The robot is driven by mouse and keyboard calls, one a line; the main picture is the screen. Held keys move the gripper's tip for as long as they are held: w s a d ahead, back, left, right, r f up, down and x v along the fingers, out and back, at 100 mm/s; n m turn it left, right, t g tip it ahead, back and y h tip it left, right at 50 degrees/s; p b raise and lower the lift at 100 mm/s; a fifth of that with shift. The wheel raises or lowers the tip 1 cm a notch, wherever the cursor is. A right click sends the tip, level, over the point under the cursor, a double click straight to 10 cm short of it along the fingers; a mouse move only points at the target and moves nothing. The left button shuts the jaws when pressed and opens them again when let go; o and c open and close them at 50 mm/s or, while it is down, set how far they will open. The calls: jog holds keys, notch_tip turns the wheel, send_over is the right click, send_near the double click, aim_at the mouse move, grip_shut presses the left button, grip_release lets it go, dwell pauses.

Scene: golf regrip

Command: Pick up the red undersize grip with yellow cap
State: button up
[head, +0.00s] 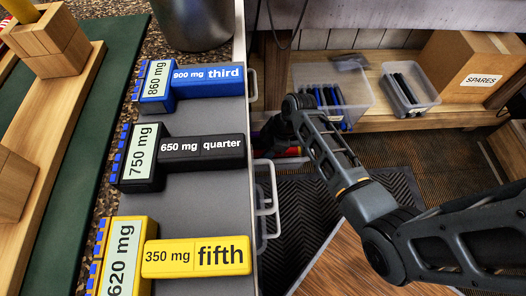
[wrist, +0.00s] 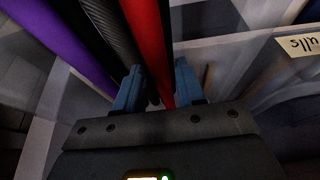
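A red grip (wrist: 148,40) runs down from the top of the wrist view, between the two fingers of my gripper (wrist: 158,88). The fingers stand apart, with gaps showing beside the grips. A black textured grip (wrist: 108,35) lies directly left of the red one, and its lower end also shows between the fingers. A purple grip (wrist: 55,35) is farther left. I see no yellow cap on the red grip; its far end is out of view. In the head view, my arm reaches down beside the bench, where a small patch of red (head: 291,151) shows.
A clear bin wall with a paper label (wrist: 301,44) stands right of my gripper. In the head view, clear bins (head: 345,75) and a SPARES box (head: 470,65) sit on a low shelf. Black, blue and yellow labelled blocks (head: 200,150) line the bench edge.

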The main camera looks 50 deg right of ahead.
grip_shut()
jog(key=shift+r, duration=0.1)
notch_tip(320, 180, up, 10)
jog(key=p, duration=0.2)
dwell(0.4)
notch_tip(320, 180, up, 5)
jog(key=p, duration=0.5)
dwell(0.4)
